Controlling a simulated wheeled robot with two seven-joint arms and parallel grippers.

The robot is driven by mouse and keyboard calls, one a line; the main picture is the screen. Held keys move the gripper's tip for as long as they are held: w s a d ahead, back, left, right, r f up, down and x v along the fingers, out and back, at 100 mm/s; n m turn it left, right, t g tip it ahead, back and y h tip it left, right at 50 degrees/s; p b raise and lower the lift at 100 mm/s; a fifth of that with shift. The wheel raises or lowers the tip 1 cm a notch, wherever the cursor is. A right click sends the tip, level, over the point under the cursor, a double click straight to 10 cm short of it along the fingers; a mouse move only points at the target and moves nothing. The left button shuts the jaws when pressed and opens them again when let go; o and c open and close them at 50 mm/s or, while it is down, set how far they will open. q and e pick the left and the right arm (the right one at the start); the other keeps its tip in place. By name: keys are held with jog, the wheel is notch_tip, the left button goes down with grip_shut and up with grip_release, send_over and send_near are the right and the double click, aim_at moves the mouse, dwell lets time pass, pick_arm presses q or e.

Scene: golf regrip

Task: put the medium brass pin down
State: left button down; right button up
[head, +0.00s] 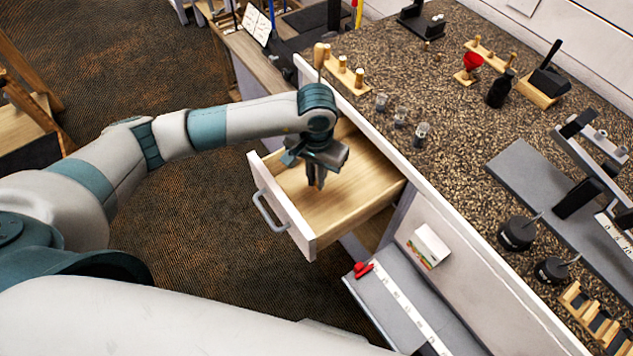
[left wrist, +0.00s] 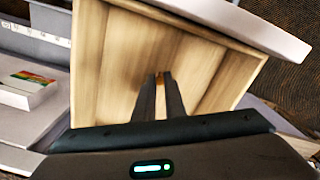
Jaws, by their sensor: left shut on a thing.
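My left gripper (head: 316,185) points down into the open drawer (head: 352,200), over its bare wooden floor. It also shows in the left wrist view (left wrist: 160,77), with the two dark fingers close together. A small brass-coloured piece (left wrist: 160,84), which I take for the medium brass pin, shows between the fingertips. Most of it is hidden by the fingers, and I cannot tell whether it touches the drawer floor. My right gripper is in neither view.
The drawer has a white front with a grey handle (head: 268,212). The speckled counter (head: 450,160) beside it carries small clear jars (head: 400,116), wooden peg racks (head: 345,74) and dark tools. A white box (head: 428,246) stands on the grey ledge below.

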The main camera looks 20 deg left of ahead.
pick_arm(q)
jog(key=shift+s+f+p, duration=0.1)
jog(key=shift+f+p, duration=0.4)
jog(key=shift+f, duration=0.95)
jog(key=shift+f, duration=0.2)
jog(key=c, duration=1.8)
grip_release()
jog(key=shift+r, duration=0.15)
